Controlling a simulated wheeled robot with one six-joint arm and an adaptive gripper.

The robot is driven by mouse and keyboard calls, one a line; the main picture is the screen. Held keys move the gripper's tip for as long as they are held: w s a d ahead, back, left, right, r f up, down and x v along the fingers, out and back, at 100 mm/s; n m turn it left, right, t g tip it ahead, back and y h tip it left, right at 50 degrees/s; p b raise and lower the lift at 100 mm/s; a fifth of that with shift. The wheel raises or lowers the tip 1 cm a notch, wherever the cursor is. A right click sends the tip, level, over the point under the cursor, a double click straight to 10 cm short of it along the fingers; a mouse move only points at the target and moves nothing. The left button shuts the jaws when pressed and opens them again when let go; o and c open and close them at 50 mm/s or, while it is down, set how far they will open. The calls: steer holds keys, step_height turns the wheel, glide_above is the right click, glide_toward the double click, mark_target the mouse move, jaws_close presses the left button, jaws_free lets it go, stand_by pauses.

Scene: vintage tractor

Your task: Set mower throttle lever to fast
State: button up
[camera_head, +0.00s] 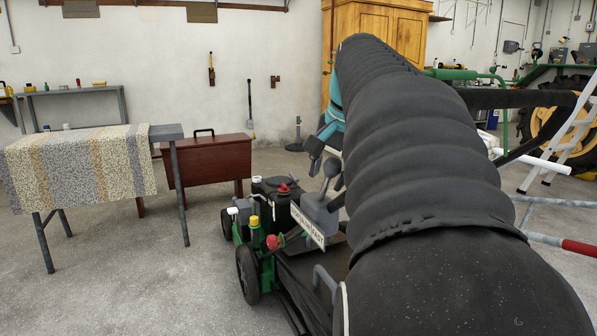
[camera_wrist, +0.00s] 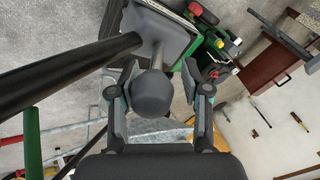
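The green and black mower (camera_head: 268,262) stands on the floor at the middle of the head view. Its grey throttle panel (camera_head: 318,212) carries a white label plate (camera_head: 307,228) with small dark lettering. A lever with a rounded dark knob (camera_head: 332,168) rises from the panel. My gripper (camera_head: 318,155) is just above it, partly hidden by my arm. In the wrist view my gripper (camera_wrist: 157,78) is open, with one finger on each side of the dark round knob (camera_wrist: 153,95). The fingers look apart from the knob. The lever's exact setting is hard to tell.
A dark bar (camera_wrist: 70,66) runs close to the lever in the wrist view. A red-brown chest (camera_head: 205,160) and a cloth-covered table (camera_head: 80,165) stand left of the mower. A wooden cabinet (camera_head: 385,25) stands behind my arm. Floor between table and mower is clear.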

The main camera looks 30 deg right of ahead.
steer(key=v, duration=1.2)
stand_by(0.4)
steer(key=s+a+f+n+p, duration=0.2)
steer(key=s+a+f+n, duration=0.1)
steer(key=a+f, duration=0.4)
steer(key=s+a+f+n+p, duration=0.2)
steer(key=a+f+n, duration=0.3)
steer(key=a+f, duration=0.3)
steer(key=s+a+f+n+t+p, duration=0.1)
steer(key=s+a+f+n+p, duration=0.1)
steer(key=s+a+f+n, duration=0.2)
steer(key=a+f+n, duration=0.1)
steer(key=a+f, duration=0.2)
steer(key=f, duration=0.5)
steer(key=shift+s+a+f+y, duration=0.2)
steer(key=shift+a+f+y, duration=0.1)
steer(key=shift+y, duration=0.1)
stand_by(0.4)
